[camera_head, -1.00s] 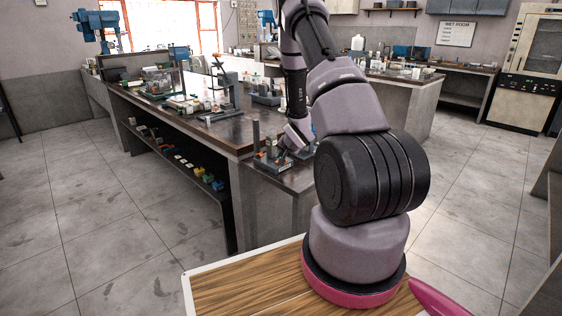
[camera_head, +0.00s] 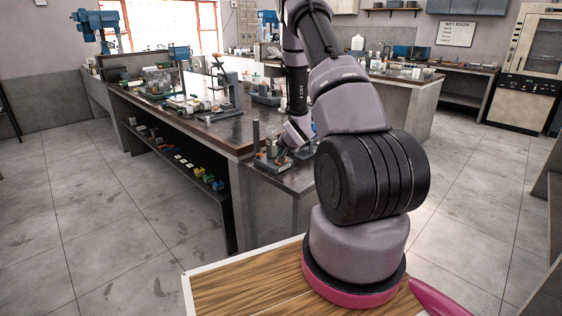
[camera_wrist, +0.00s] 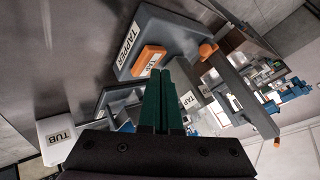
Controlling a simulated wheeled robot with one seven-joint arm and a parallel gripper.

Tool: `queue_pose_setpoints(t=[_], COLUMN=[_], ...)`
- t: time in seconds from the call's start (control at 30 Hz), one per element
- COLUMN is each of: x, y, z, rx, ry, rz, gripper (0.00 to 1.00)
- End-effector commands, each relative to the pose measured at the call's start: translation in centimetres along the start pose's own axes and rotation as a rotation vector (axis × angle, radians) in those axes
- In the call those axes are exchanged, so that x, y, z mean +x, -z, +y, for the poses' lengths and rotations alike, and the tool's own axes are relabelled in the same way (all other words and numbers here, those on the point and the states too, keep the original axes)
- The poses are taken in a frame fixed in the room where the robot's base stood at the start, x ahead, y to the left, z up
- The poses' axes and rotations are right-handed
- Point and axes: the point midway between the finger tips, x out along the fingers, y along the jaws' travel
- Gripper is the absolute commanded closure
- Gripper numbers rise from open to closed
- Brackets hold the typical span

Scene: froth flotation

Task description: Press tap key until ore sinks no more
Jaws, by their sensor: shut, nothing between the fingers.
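In the wrist view, a grey block labelled TAPPER (camera_wrist: 185,38) carries an orange key marked TAP (camera_wrist: 150,60). My gripper (camera_wrist: 161,72) has dark green fingers, shut together and empty. The fingertips are right by the near edge of the orange key; I cannot tell whether they touch it. A white box labelled TUB (camera_wrist: 56,148) is at the left. No ore can be made out. In the head view, my arm reaches down to the apparatus (camera_head: 268,162) at the bench corner, and the fingers are too small to tell.
The dark-topped bench (camera_head: 222,138) holds several instruments further back, including an upright stand (camera_head: 225,85). An orange-tipped grey bar (camera_wrist: 230,70) lies to the right of the fingers in the wrist view. The floor (camera_head: 120,215) left of the bench is clear.

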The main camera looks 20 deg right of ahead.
Motion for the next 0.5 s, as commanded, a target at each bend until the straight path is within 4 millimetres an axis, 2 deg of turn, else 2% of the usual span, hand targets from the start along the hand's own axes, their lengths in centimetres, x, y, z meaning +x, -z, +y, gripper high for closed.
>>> queue_pose_setpoints(t=[0.5], x=[-0.75], y=[0.63], z=[-0.51], rx=[0.0], ry=[0.0], rz=[0.002], gripper=[1.0])
